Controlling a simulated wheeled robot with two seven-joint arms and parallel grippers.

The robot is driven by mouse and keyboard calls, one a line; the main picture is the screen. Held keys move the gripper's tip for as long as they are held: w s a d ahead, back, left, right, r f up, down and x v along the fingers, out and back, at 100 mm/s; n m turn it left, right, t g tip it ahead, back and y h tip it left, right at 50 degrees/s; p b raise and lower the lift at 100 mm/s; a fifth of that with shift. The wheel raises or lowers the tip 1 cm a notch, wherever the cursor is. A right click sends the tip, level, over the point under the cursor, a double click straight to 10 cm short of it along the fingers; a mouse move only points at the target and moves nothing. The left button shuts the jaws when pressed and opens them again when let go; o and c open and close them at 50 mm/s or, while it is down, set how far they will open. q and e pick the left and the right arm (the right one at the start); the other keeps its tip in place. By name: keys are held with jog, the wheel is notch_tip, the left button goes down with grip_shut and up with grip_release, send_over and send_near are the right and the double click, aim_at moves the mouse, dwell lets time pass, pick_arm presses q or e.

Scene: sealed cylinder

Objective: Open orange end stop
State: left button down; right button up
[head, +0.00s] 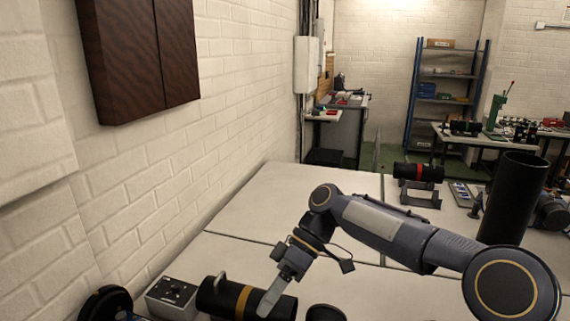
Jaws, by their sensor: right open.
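A black cylinder (217,297) lies on its side on the table at the bottom of the head view. It has a yellow-orange band (242,302) around it and a metal handle-like piece at its left end. I cannot make out a separate orange end stop. My right gripper (272,298) comes in from the right and points down over the right part of this cylinder, its finger overlapping it in the picture. It is open, and I cannot tell whether it touches the cylinder. The cylinder's lower side is cut off by the picture's edge. My left gripper is not in view.
A control box (172,297) with knobs stands left of the cylinder. Another black cylinder with a red band (419,172) rests on a stand farther back. A tall black tube (513,198) stands at right. The white table (290,200) is clear toward the brick wall.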

jog(key=s+d+f+m+t+h, duration=0.1)
jog(key=s+d+m+t, duration=0.5)
jog(key=d, duration=0.4)
jog(key=s+d+f+m+t+h, duration=0.15)
jog(key=s+d+m+t, duration=0.25)
jog(key=s+d+m, duration=0.45)
jog(key=s+d+f+m+t+h, duration=0.1)
jog(key=s+d+f+m+t, duration=0.1)
jog(key=s+d+f+m, duration=0.1)
jog(key=shift+s+d+f, duration=0.7)
jog(key=shift+s+d, duration=0.25)
jog(key=shift+d, duration=0.15)
